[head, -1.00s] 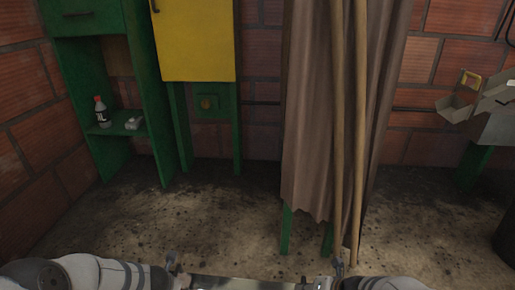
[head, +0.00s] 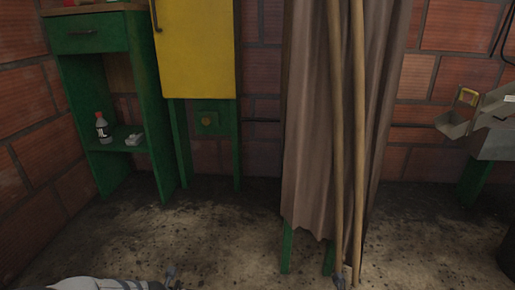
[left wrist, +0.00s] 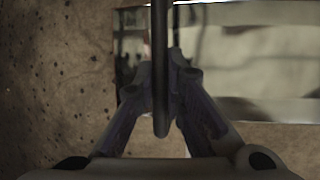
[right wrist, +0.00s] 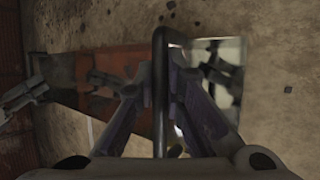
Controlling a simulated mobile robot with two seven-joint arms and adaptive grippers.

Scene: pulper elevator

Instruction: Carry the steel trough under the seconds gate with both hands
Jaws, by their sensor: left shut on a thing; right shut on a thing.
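The steel trough shows in the left wrist view as a shiny, mirror-like surface (left wrist: 245,70) under my left gripper (left wrist: 162,85). That gripper is shut on a dark rod-like handle of the trough. In the right wrist view the trough's reflective steel (right wrist: 100,75) mirrors reddish and grey shapes, and my right gripper (right wrist: 162,85) is shut on a similar handle.
A brown curtain (head: 307,130) and two wooden poles (head: 358,130) stand ahead at centre. A green cabinet (head: 160,120) with a bottle (head: 102,128) on its shelf and a yellow panel (head: 195,50) are at left. Bare floor (head: 190,235) lies in front.

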